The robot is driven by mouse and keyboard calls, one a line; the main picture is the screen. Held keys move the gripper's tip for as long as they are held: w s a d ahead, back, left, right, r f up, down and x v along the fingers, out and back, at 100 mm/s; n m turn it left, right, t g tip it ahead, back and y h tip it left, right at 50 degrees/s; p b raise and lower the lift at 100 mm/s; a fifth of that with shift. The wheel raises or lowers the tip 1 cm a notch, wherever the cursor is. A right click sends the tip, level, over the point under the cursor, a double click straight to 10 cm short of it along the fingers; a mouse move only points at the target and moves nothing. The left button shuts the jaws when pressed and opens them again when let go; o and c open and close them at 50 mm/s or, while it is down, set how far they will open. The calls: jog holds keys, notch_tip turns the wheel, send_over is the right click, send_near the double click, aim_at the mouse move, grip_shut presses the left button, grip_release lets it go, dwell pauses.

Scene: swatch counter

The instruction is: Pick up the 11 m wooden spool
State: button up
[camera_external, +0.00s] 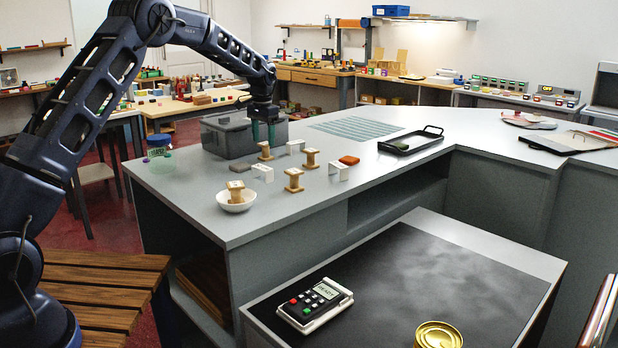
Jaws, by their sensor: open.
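Wooden spools stand upright on the grey counter (400,160): a back-left spool (265,151), a back-right spool (311,159) and a front spool (294,181). Another spool (236,190) is in a white bowl (237,202) at the counter's left. White tent-like cards (262,173) stand beside the spools, with another by the back-right spool (339,171) and one farther back (297,146). Any writing is too small to read, so I cannot tell which spool is the 11 m one. My gripper (264,138) is open and empty, pointing down close above the back-left spool.
The counter's front strip is clear.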

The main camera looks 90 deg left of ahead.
aim_at(265, 143)
jog(key=f, duration=0.5)
jog(key=shift+w+a, duration=0.25)
jog(key=shift+a, duration=0.1)
jog(key=c, duration=1.1)
